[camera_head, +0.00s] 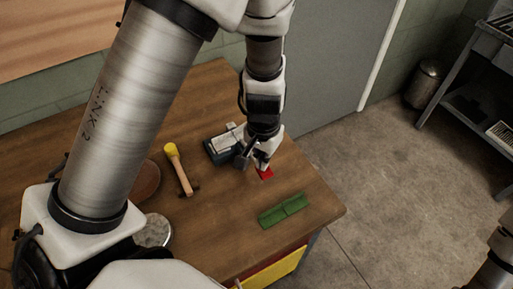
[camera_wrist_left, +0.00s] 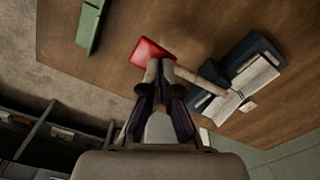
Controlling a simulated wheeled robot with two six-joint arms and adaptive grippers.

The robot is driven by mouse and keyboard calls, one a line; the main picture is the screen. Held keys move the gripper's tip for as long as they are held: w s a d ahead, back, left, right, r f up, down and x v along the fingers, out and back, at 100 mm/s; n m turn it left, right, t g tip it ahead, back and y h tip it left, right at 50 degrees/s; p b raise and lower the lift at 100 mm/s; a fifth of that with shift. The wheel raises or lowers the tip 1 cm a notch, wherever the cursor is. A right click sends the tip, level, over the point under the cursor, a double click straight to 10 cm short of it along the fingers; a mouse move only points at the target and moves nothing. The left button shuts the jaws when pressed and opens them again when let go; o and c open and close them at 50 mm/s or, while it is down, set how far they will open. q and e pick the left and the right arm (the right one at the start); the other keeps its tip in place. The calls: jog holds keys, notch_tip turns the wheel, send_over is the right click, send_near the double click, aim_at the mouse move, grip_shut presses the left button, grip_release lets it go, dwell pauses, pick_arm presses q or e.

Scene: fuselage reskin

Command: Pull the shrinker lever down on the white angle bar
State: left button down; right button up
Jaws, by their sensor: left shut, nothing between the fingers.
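The shrinker is a dark, low tool (camera_head: 215,152) on the wooden table, also in the left wrist view (camera_wrist_left: 262,46). The white angle bar (camera_head: 226,143) lies at it and shows as a pale plate in the wrist view (camera_wrist_left: 254,83). The lever (camera_wrist_left: 212,72) is a pale rod running from the shrinker to a red end (camera_wrist_left: 152,50); the red end also shows in the head view (camera_head: 266,174). My left gripper (camera_head: 257,166) is shut and empty, its tips (camera_wrist_left: 160,66) right by the red end. I cannot tell whether they touch it. My right gripper is out of view.
A yellow-headed mallet (camera_head: 179,168) lies left of the shrinker. A brown round piece (camera_head: 145,181) and a pale disc (camera_head: 156,230) are further left.

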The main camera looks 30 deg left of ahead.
pick_arm(q)
notch_tip(320, 180, up, 9)
jog(key=p, duration=0.7)
jog(key=shift+f, duration=0.15)
dwell(0.3)
notch_tip(320, 180, down, 3)
jog(key=m+b, duration=0.4)
jog(key=m, duration=1.4)
jog(key=shift+f, duration=0.15)
jog(key=shift+f+b, duration=0.35)
jog(key=shift+b, duration=0.1)
